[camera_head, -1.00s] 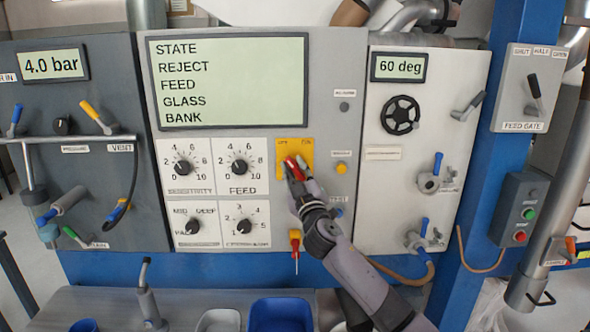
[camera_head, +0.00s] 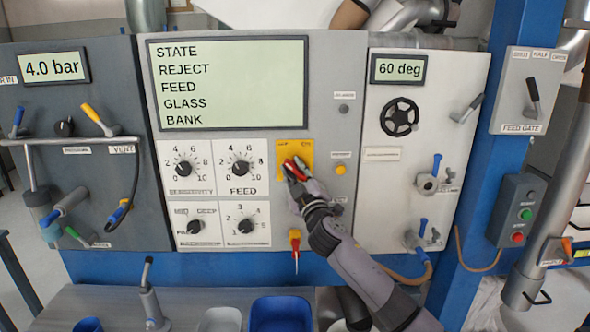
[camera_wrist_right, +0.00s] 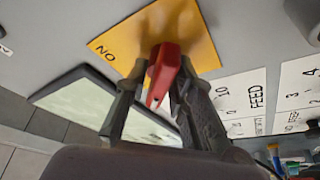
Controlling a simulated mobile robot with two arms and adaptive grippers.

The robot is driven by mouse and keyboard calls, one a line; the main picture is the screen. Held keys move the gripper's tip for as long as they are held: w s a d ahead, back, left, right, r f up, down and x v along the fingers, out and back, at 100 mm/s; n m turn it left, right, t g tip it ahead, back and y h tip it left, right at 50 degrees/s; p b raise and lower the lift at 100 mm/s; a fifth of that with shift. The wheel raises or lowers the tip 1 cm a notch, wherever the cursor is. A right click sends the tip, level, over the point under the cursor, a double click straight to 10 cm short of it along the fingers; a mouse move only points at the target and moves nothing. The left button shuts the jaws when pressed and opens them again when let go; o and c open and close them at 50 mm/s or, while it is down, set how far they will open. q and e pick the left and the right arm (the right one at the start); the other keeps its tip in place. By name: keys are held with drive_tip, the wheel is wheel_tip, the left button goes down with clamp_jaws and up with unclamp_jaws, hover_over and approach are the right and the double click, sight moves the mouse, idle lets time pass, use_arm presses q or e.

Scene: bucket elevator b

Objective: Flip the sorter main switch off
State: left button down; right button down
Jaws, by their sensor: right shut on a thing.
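The sorter main switch is a red handle (camera_wrist_right: 164,70) on a yellow plate (camera_head: 284,149) on the grey sorter panel, right of the dials. My left gripper is not in view.
A yellow button (camera_head: 340,169) sits just right of the plate. A red and yellow hanging tag-like part (camera_head: 295,243) is below. Dials (camera_head: 240,168) stand to the left, and the display (camera_head: 228,83) is above. Blue bins (camera_head: 281,314) stand on the bench below.

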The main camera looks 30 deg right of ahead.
drive_tip(key=c, duration=1.4)
unclamp_jaws()
drive_tip(key=v, duration=1.2)
drive_tip(key=shift+f, duration=0.15)
